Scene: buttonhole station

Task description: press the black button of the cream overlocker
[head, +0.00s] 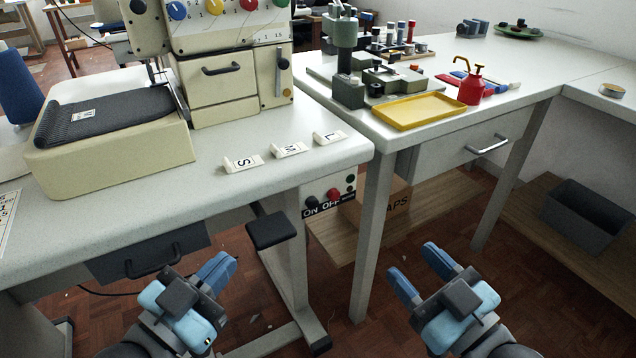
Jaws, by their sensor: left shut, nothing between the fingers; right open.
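The cream overlocker (110,155) stands on the left table, with coloured dials on its upper front and a dark cloth on its bed. A dark round part (283,63) sits on a slot at its right front; I cannot tell whether it is a button. A switch box (329,194) below the table's right end has red and black buttons and an ON OFF label. My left gripper (223,266) is shut and empty, low in front of the table. My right gripper (421,272) is open and empty, to the right. Both are apart from the overlocker and the switch box.
White S, M and L markers (289,150) stand near the left table's front edge. A black pad (271,231) juts out below that edge. The right table carries a yellow tray (420,108), a red oil can (472,88) and a green machine (347,60).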

